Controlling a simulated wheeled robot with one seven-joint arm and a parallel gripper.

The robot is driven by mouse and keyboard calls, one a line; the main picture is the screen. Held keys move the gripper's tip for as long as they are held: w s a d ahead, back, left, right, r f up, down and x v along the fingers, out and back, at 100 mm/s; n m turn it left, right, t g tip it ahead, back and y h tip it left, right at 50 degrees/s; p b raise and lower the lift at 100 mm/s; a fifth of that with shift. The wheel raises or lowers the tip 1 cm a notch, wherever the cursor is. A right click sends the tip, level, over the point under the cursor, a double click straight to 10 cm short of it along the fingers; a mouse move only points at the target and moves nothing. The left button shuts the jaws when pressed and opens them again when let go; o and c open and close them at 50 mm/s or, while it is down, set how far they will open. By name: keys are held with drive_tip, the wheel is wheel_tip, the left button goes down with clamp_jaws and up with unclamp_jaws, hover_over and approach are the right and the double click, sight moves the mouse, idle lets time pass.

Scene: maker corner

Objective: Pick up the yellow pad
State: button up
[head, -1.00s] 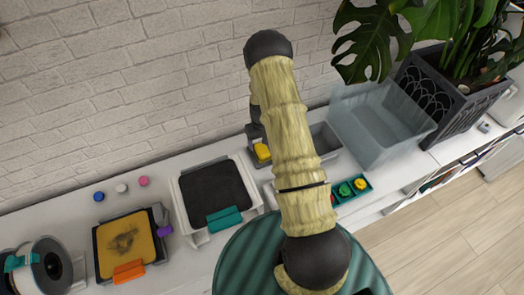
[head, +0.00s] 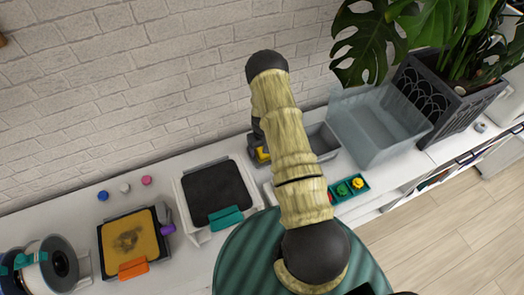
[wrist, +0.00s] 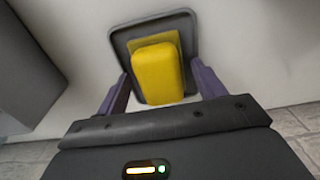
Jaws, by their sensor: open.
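The yellow pad (wrist: 158,74) sits on a small dark grey tray (wrist: 122,38) in the wrist view. It is a rounded block, with a flat yellowish piece showing behind its far end. My gripper (wrist: 160,88) is open, with one purple finger on each side of the tray's near part. The pad lies between and slightly beyond the fingers, and I see no finger touching it. In the head view a small part of the yellow pad (head: 262,155) shows beside my arm; my arm hides the rest.
A dark grey bin (head: 322,141) and a clear tub (head: 378,125) stand to the right. A green tray (head: 349,188) holds small coloured pieces. A black-topped white stand (head: 178,196) is left. The plant box (head: 455,95) stands far right.

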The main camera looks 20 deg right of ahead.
idle(0.3)
drive_tip(key=c, duration=0.8)
drive_tip(key=shift+r, duration=0.15)
drive_tip(key=shift+c, duration=0.2)
wheel_tip(320, 180, up, 10)
drive_tip(key=b, duration=0.3)
drive_tip(key=shift+b, duration=0.35)
